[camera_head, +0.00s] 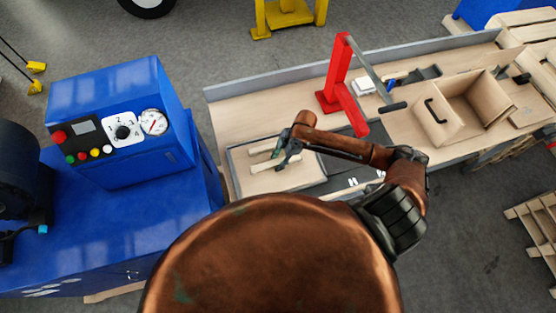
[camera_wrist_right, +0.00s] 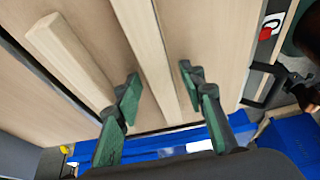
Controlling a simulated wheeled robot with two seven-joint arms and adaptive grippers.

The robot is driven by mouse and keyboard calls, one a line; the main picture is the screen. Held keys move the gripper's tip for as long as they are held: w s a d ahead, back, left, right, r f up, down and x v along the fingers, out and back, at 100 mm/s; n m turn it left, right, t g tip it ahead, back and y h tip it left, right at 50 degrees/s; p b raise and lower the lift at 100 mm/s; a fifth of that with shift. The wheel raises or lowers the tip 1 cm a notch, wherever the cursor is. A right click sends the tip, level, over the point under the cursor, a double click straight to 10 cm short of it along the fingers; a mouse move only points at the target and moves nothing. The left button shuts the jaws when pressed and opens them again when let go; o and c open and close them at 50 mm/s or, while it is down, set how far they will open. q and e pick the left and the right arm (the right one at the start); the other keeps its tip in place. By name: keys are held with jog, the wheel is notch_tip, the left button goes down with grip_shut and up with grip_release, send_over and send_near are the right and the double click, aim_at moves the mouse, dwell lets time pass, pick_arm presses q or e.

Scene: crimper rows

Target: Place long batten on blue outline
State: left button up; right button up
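My right gripper (camera_head: 284,156) is over the tray at the left end of the bench. In the right wrist view its green-padded fingers (camera_wrist_right: 165,105) are apart. A long pale batten (camera_wrist_right: 156,55) runs through the gap between them and past the top edge; I see no finger touching it. A second, thicker-looking batten (camera_wrist_right: 68,55) lies to the left, outside the fingers. In the head view the pale battens (camera_head: 262,149) are small and partly hidden by the gripper. I cannot make out a blue outline in either view. My left gripper is not in view.
A grey-rimmed tray (camera_head: 233,163) surrounds the battens. A red press stand with a lever (camera_head: 338,75) rises just behind my right arm. An open wooden box (camera_head: 440,118) stands farther right. A blue machine (camera_head: 120,190) stands close on the left.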

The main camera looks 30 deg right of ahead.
jog(key=b+v, duration=0.1)
jog(key=v, duration=1.1)
